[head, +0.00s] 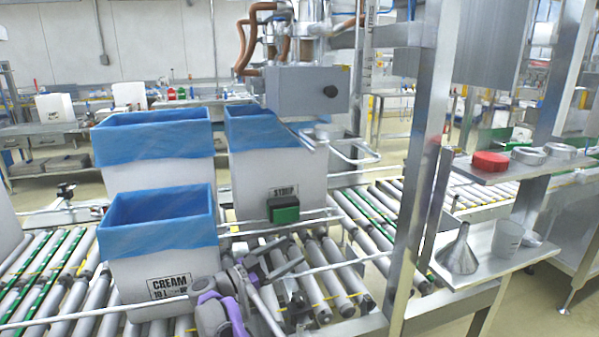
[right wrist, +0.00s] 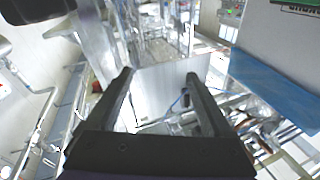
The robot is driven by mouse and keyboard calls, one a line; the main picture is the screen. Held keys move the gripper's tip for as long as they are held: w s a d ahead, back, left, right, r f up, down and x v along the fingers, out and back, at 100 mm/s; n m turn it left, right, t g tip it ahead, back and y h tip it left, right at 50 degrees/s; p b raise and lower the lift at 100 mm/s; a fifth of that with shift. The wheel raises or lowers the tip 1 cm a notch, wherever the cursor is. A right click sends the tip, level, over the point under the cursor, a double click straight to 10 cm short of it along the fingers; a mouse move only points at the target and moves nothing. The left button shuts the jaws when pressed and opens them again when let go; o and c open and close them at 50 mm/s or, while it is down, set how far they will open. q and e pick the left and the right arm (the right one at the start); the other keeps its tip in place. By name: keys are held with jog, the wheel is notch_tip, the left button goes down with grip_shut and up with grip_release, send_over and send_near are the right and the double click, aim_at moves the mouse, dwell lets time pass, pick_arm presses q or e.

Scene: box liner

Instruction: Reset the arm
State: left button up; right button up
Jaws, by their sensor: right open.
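My right arm comes in at the bottom middle of the head view, low over the rollers and just right of the front box. Its gripper (head: 290,254) is open, pointing to the right. In the right wrist view the two fingers (right wrist: 158,78) stand apart with nothing between them. The front white box (head: 150,275), labelled CREAM, has a blue liner (head: 160,210) folded over its rim. My arm overlaps its lower right edge in the picture. My left gripper is not in view.
Two more blue-lined white boxes stand behind, one at left (head: 150,177) and one at right (head: 258,178). A green-topped block (head: 284,209) sits before the right one. Roller conveyor (head: 335,285), rails and a metal post (head: 425,170) surround my gripper. A shelf (head: 500,255) holds a funnel (head: 459,252).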

jog(key=w+d+r+n+t+y, duration=0.1)
jog(key=d+r+n+t+y, duration=0.2)
jog(key=r+n+t+y, duration=0.25)
jog(key=w+d+r+n+t+y, duration=0.25)
jog(key=r+n+y, duration=0.3)
jog(key=y, duration=0.35)
jog(key=s+d+f+n+g+y, duration=0.1)
jog(key=s+d+f+g, duration=0.45)
jog(key=s+f, duration=0.8)
jog(key=s+d+f+g+p, duration=0.1)
jog(key=s+d+f+g, duration=0.45)
jog(key=s, duration=1.45)
jog(key=s+d+f+n+g+y, duration=0.1)
jog(key=s+d+f+g, duration=0.4)
jog(key=s+f, duration=0.85)
pick_arm(q)
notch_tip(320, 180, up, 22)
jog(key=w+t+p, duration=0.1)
jog(key=p, duration=1.7)
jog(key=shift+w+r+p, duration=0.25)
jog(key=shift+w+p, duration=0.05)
jog(key=shift+p, duration=0.1)
pick_arm(e)
notch_tip(320, 180, up, 24)
jog(key=t, duration=0.2)
jog(key=shift+s+d+f, duration=0.2)
jog(key=shift+s, duration=0.05)
